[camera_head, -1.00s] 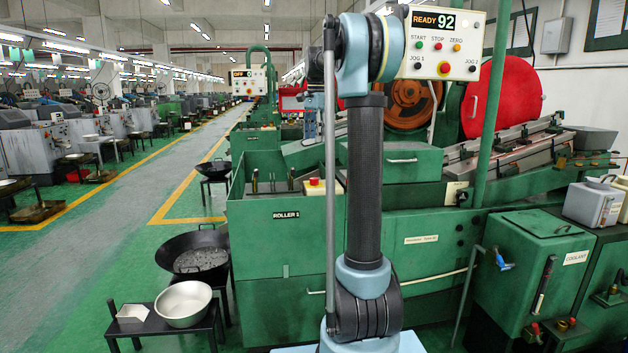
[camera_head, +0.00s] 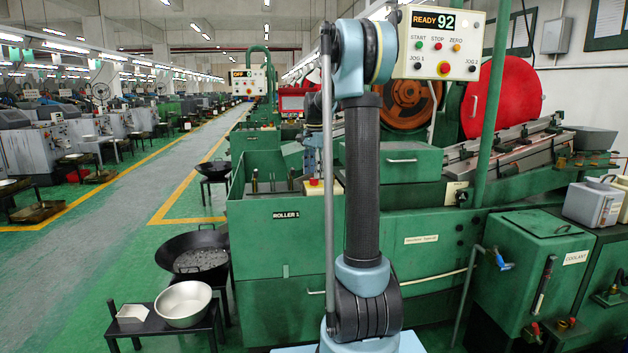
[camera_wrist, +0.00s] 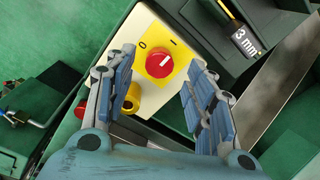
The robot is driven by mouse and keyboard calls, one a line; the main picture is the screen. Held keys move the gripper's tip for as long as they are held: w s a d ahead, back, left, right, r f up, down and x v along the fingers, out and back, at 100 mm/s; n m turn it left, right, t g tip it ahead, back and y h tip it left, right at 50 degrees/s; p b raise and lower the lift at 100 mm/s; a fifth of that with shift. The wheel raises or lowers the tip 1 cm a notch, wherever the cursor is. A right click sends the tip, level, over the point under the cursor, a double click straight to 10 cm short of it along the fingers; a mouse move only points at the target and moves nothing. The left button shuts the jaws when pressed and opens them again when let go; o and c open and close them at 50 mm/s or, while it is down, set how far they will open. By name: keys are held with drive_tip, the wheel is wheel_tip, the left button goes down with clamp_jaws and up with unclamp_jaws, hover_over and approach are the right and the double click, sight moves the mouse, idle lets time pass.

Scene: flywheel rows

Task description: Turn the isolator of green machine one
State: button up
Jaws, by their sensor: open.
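The isolator is a red round knob (camera_wrist: 159,64) on a yellow plate (camera_wrist: 177,51) marked 0 and I, set on a cream box (camera_wrist: 135,30). A short pale mark on the knob slants to the upper right, but its exact setting is hard to tell. In the wrist view my gripper (camera_wrist: 160,60) is open, with one blue finger on each side of the knob; contact is not visible. In the head view the isolator (camera_head: 314,183) sits on the green machine marked ROLLER 1 (camera_head: 285,245), partly behind my arm. My gripper is hardly visible there.
A yellow ring-shaped part (camera_wrist: 132,98) lies just below the knob between my fingers. A block labelled 3 mm (camera_wrist: 244,40) is at the upper right. A control panel (camera_head: 440,42) reads READY 92. A black wok (camera_head: 195,252) and a metal bowl (camera_head: 183,304) stand left of the machine.

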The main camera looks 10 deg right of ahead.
sight(314, 182)
drive_tip(key=shift+f, duration=1.6)
drive_tip(key=c, duration=1.1)
